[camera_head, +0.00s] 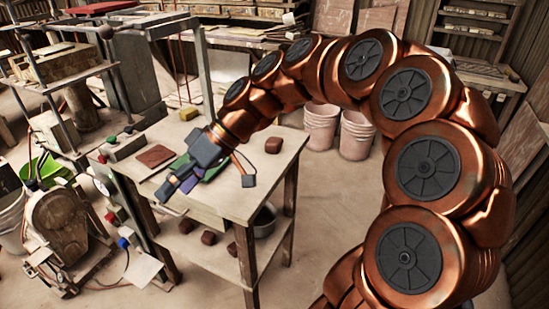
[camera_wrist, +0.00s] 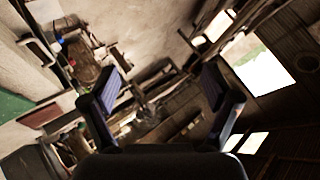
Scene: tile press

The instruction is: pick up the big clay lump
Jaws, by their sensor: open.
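A rounded red-brown clay lump (camera_head: 273,145) sits on the table top near its far right corner. Smaller-looking lumps (camera_head: 208,237) of similar colour lie on the shelf below. I cannot tell sizes surely, but the table-top lump looks like the big one. My gripper (camera_head: 172,190) is above the table's front left part, well left of that lump and apart from it. In the wrist view my gripper (camera_wrist: 160,88) has its two fingers spread with nothing between them. No clay lump is clear in that view.
The wooden table (camera_head: 246,205) bears a flat red-brown slab (camera_head: 155,156) and a green item partly behind my gripper. A metal bowl (camera_head: 262,220) is on the lower shelf. Press machinery (camera_head: 140,75) stands left and behind. Pink buckets (camera_head: 321,125) stand beyond the table.

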